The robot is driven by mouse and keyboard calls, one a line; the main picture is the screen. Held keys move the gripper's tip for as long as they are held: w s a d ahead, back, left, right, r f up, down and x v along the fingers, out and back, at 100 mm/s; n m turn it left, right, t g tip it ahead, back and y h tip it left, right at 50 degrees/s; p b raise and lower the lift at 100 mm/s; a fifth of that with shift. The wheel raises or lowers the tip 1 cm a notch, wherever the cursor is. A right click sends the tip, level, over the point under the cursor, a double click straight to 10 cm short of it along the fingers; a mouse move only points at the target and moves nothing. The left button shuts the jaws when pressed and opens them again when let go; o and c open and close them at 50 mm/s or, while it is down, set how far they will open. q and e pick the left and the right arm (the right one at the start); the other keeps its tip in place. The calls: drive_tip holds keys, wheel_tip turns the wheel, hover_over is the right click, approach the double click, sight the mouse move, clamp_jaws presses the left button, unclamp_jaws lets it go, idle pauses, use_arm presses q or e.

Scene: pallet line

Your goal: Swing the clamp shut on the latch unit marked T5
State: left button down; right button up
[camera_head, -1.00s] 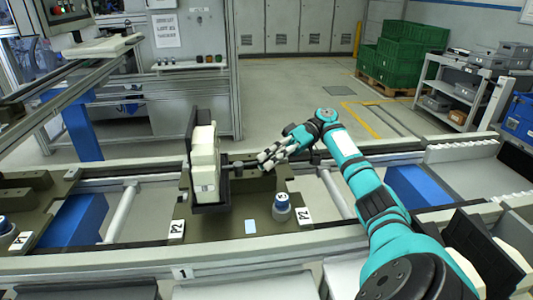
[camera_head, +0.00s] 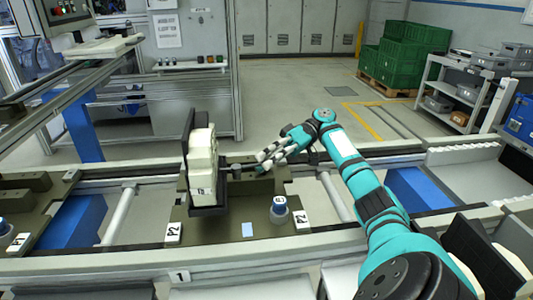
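A cream latch unit (camera_head: 201,158) stands upright on the dark olive pallet (camera_head: 205,232) in the middle of the line. A small label low on its front seems to read T5, but it is tiny. A black plate (camera_head: 188,135) rises along its left side, and a black ledge lies under it. A dark rod or lever (camera_head: 236,171) sticks out on its right side; I cannot tell whether this is the clamp. My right gripper (camera_head: 263,160) is just right of the unit, apart from it, fingers pointing left. Its finger gap is unclear. My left gripper is not in view.
A blue-topped knob (camera_head: 279,206) and two P2 tags, left (camera_head: 173,232) and right (camera_head: 301,218), sit on the pallet. The front rail (camera_head: 250,247) runs across below. Green crates (camera_head: 400,55) and a grey shelf cart (camera_head: 465,88) stand beyond the line.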

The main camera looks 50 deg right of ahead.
wheel_tip(320, 180, up, 9)
drive_tip(key=shift+s+r, duration=0.1)
drive_tip(key=shift+r, duration=0.4)
